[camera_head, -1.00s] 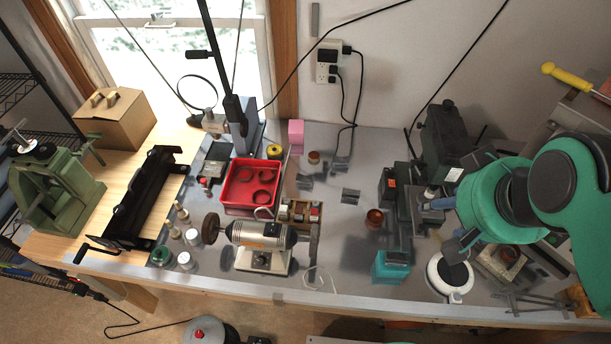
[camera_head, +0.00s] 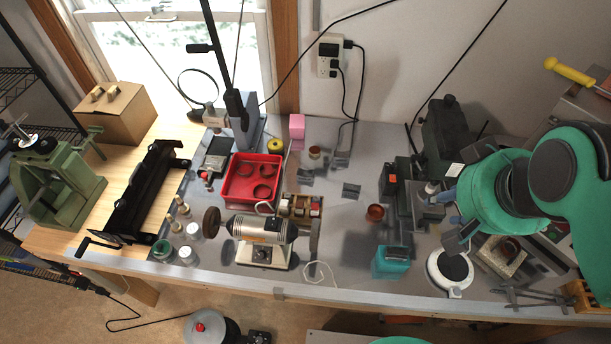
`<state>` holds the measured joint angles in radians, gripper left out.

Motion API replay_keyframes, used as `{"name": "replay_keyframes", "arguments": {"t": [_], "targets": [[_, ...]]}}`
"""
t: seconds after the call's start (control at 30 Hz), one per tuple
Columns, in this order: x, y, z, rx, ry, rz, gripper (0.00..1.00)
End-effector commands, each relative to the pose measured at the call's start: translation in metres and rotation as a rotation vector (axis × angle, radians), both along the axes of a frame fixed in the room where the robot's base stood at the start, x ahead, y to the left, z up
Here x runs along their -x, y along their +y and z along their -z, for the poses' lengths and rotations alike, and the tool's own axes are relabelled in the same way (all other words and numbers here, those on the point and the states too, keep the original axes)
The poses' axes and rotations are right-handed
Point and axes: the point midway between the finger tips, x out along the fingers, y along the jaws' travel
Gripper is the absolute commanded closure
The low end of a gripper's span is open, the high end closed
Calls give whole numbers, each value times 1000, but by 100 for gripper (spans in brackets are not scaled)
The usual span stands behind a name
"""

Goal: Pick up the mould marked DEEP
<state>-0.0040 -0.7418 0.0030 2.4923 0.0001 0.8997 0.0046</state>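No marking DEEP is legible in the head view, so I cannot tell which thing is the mould. Several small dark grey blocks, possibly moulds, lie on the grey bench: one at mid-bench (camera_head: 351,190), one further back (camera_head: 340,159) and one to the left (camera_head: 306,177). They stand apart from my gripper. My gripper (camera_head: 455,238) is at the right, above the bench beside a white round dish with a dark centre (camera_head: 451,271). The green arm partly hides it, and its finger opening is unclear. I see nothing held in it.
A reddish-brown cup (camera_head: 375,213) and a teal box (camera_head: 391,262) stand left of my gripper. Dark machines (camera_head: 445,135) stand behind it. A red tray (camera_head: 252,179) and a bench motor (camera_head: 262,232) are further left. Mid-bench has some clear room.

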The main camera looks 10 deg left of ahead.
Motion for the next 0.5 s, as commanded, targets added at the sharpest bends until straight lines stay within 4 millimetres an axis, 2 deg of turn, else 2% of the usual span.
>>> {"name": "replay_keyframes", "arguments": {"t": [0.27, 0.5], "targets": [[-33, 13, -8, -16, 43, -3, 62], [-85, 37, -13, -38, 106, -2, 62]]}}
